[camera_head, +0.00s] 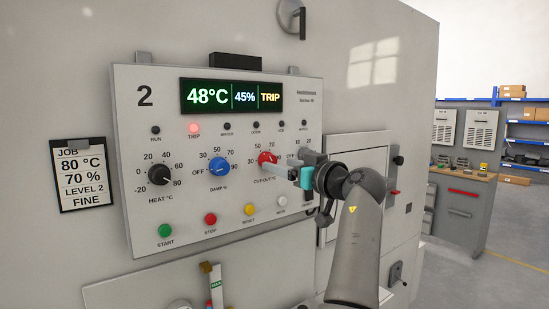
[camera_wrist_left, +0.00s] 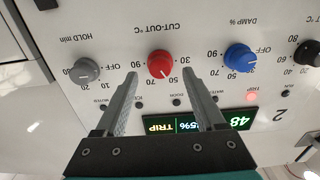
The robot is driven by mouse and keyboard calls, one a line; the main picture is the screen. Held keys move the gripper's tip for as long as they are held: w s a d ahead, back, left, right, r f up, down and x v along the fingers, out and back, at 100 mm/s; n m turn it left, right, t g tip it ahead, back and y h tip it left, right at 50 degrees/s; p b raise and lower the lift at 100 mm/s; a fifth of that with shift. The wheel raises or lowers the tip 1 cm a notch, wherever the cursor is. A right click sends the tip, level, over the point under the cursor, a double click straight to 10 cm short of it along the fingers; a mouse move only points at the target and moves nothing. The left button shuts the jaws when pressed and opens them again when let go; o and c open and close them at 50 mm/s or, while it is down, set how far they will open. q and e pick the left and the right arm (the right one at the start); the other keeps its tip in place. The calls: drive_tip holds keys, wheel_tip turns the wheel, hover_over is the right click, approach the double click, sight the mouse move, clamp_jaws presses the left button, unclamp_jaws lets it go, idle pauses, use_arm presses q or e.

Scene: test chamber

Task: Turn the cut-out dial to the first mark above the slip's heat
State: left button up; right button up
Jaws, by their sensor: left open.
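The red cut-out dial (camera_head: 266,158) is on the panel, right of the blue damp dial (camera_head: 218,166). In the left wrist view the panel is upside down and the cut-out dial (camera_wrist_left: 161,64) lies between and just beyond my left fingertips (camera_wrist_left: 160,77). Its white pointer seems to lie near 50, though the exact mark is unclear. My left gripper (camera_head: 280,172) is open, its fingers apart; contact with the dial cannot be told. The slip (camera_head: 84,174) reads JOB, 80 °C, 70 %, LEVEL 2, FINE. My right gripper is out of view.
The display (camera_head: 232,96) reads 48°C, 45%, TRIP, and the TRIP lamp (camera_head: 194,128) glows red. The black heat dial (camera_head: 160,174) is at left; the grey hold dial (camera_wrist_left: 85,71) is beside the cut-out dial. Several push buttons, including green START (camera_head: 165,230), lie below.

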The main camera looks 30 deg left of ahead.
sight(275, 162)
use_arm(q)
drive_tip(key=x, duration=0.3)
drive_tip(key=shift+w+a+p, duration=0.2)
drive_tip(key=shift+a+p, duration=0.1)
drive_tip(key=shift+a, duration=0.05)
clamp_jaws()
idle(0.4)
